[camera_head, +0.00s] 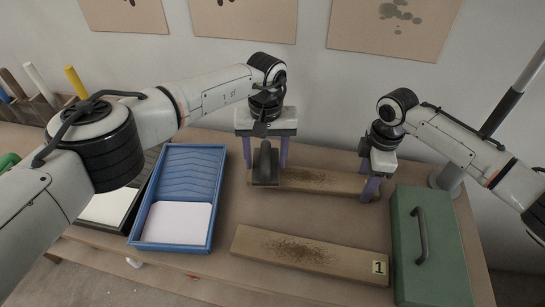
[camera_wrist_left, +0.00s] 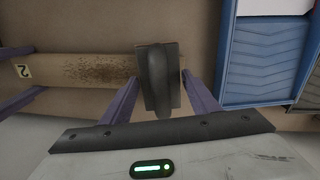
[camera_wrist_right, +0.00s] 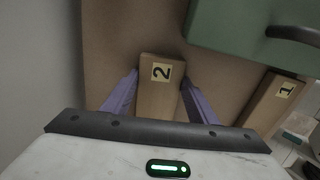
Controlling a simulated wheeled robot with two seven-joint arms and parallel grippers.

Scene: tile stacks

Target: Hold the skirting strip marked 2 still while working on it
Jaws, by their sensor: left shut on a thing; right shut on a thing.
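The skirting strip marked 2 (camera_head: 335,186) lies flat at the back of the table, with a dark speckled patch on its face. Its label shows in the right wrist view (camera_wrist_right: 161,72) and in the left wrist view (camera_wrist_left: 23,71). My right gripper (camera_head: 370,182) is shut on the labelled end of the strip, one finger on each long side. My left gripper (camera_head: 265,150) is shut on a dark block tool with a handle (camera_head: 265,168), over the strip's left end by the speckled patch. Whether the tool touches the strip I cannot tell.
A second strip marked 1 (camera_head: 345,262), also speckled, lies nearer the front. A green box with a handle (camera_head: 455,262) stands at right. A blue paint tray (camera_head: 219,165) holding a white sheet is at left. Bare table lies between the two strips.

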